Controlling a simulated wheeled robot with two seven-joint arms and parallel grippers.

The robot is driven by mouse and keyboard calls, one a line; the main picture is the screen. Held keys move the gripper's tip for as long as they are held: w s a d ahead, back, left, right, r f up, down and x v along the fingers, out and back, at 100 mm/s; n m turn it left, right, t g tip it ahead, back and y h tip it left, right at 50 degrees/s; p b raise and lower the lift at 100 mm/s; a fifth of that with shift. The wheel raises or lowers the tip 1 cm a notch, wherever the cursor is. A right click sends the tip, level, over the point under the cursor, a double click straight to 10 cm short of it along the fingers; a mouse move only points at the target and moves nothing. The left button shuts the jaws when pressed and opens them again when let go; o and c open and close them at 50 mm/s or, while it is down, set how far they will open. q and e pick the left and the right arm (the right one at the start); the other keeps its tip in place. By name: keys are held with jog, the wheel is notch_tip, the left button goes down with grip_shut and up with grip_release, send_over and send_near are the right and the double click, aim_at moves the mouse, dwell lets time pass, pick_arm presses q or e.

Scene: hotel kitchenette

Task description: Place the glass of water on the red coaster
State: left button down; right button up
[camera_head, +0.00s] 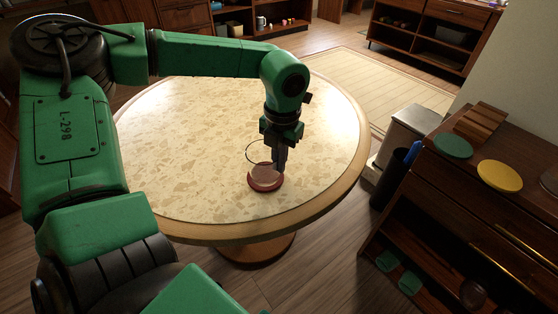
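A clear glass (264,172) stands upright at the red coaster (278,184), near the front middle of the round table. Its thin dark rim shows above the coaster, and its base appears within the coaster's outline. I cannot tell whether the base touches the coaster. My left gripper (279,166) points down at the right side of the glass, with its dark fingers close together and overlapping the glass wall. I cannot tell whether they grip it. My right gripper is not in view.
The round, pale stone-patterned table (190,150) is otherwise clear. At the right, a dark wooden cabinet (440,195) carries a green coaster (453,145), a yellow coaster (500,176) and a wooden rack (480,122). A grey bin (410,130) stands between table and cabinet.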

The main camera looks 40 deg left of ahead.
pick_arm(q)
jog(key=shift+f, duration=0.1)
jog(key=c, duration=1)
grip_release()
jog(key=shift+c, duration=0.2)
jog(key=shift+r, duration=0.4)
notch_tip(320, 180, up, 12)
jog(key=shift+d+f+p, duration=0.2)
jog(key=shift+d+p, duration=0.1)
jog(key=shift+d, duration=0.05)
